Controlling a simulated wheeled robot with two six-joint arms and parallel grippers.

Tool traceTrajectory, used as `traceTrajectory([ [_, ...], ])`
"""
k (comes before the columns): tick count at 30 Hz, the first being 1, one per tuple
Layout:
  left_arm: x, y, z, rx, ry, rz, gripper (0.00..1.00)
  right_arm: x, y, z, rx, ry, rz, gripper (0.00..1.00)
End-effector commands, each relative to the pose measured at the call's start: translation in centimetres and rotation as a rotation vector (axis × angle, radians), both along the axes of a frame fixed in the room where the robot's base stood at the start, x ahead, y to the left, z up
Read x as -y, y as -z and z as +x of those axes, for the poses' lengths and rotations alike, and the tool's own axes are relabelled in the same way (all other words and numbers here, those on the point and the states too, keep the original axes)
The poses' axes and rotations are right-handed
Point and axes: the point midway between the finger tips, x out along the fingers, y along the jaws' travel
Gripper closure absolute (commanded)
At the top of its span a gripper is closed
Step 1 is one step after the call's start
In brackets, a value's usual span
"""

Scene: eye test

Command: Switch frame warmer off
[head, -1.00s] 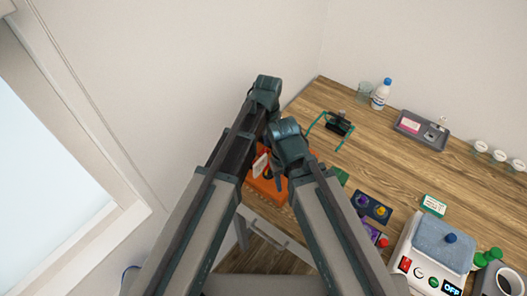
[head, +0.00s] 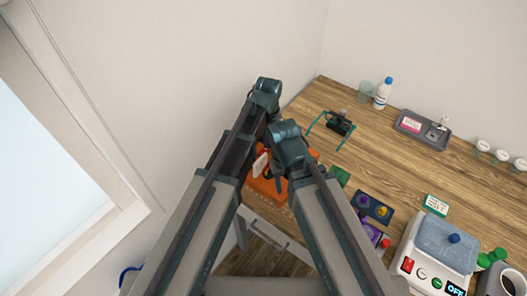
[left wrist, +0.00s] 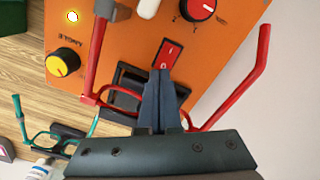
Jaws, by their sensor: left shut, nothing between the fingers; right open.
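The orange unit (head: 268,190) stands at the table's left edge, partly hidden by my arms in the head view. In the left wrist view its orange panel (left wrist: 130,40) carries a red rocker switch (left wrist: 168,52), a red knob (left wrist: 201,8), a yellow knob (left wrist: 63,62) and a glowing lamp (left wrist: 72,16). I cannot tell the rocker's position. My left gripper (left wrist: 160,78) is shut and empty, its tips close to the rocker's lower end; contact is unclear. Red glasses (left wrist: 252,82) lie around it in view. My right gripper (head: 280,178) is open, its fingertips mostly hidden.
Green glasses (head: 315,124) on a black stand, a bottle (head: 382,95) and a grey tray (head: 402,123) stand further back. The wood between them is mostly clear. A wall rises behind.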

Motion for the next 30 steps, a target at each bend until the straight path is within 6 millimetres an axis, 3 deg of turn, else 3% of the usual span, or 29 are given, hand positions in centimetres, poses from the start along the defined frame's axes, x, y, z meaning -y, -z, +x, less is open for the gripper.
traceTrajectory([
  [11, 0.0, -0.1, 0.0, 0.0, 0.0, 0.0, 1.0, 0.0, 0.0, 0.0, 0.0, 0.001, 0.0, 0.5],
  [30, 0.0, -4.9, 0.0, 0.0, 0.0, 0.0, 1.0, 0.0, -4.9, 0.0, 0.0, -0.001, 0.0, 0.5],
])
